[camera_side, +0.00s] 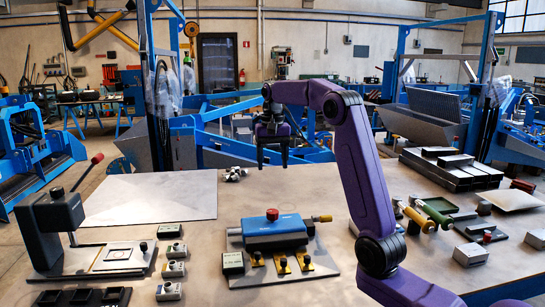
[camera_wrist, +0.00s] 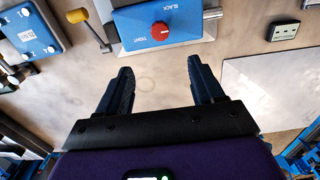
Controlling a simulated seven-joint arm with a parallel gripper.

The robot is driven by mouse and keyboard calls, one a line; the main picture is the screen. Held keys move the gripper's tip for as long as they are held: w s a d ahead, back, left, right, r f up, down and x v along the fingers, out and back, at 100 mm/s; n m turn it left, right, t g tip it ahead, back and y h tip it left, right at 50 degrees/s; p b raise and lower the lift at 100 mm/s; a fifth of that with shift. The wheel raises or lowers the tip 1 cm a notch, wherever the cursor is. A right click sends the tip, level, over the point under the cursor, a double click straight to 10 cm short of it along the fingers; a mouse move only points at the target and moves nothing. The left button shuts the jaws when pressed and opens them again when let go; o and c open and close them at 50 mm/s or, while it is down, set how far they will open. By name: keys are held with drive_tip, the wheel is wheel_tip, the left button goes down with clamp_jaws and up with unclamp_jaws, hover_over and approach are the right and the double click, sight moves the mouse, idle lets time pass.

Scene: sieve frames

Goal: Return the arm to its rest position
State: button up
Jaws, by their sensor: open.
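My gripper (camera_side: 272,158) hangs at the end of my purple arm, raised above the middle of the table. In the side view its fingers point down. It is open and empty; in the wrist view the two dark fingers (camera_wrist: 157,82) stand well apart with bare table between them. A blue fixture (camera_side: 275,230) with a red knob (camera_side: 272,214) stands on a plate on the table, apart from the gripper. The wrist view shows the same fixture (camera_wrist: 190,18) at the top, its red knob (camera_wrist: 160,31) between words reading slack and tight.
A dark press (camera_side: 52,225) stands at the left with small grey blocks (camera_side: 174,260) beside it. A pale sheet (camera_side: 150,197) lies behind it. Stacked dark blocks (camera_side: 452,170) and rollers (camera_side: 435,214) are at the right. Bare table (camera_side: 310,180) lies below the gripper.

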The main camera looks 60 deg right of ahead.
drive_tip(key=shift+r, duration=0.65)
drive_tip(key=shift+a, duration=0.15)
drive_tip(key=s+a+f+n, duration=0.2)
drive_tip(key=s+a+n, duration=0.25)
drive_tip(key=a, duration=0.65)
drive_tip(key=s+a+f+n, duration=0.3)
drive_tip(key=s+a+n, duration=0.15)
drive_tip(key=a, duration=0.55)
drive_tip(key=s+a+f+n, duration=0.1)
drive_tip(key=s+n, duration=0.3)
drive_tip(key=s, duration=0.4)
drive_tip(key=s+a+f+n, duration=0.1)
drive_tip(key=s+f+n, duration=0.3)
drive_tip(key=s, duration=0.4)
drive_tip(key=s+a+f+n, duration=0.2)
drive_tip(key=s+f+n, duration=0.1)
drive_tip(key=s, duration=0.5)
drive_tip(key=shift+s+n, duration=0.3)
drive_tip(key=shift+n, duration=0.5)
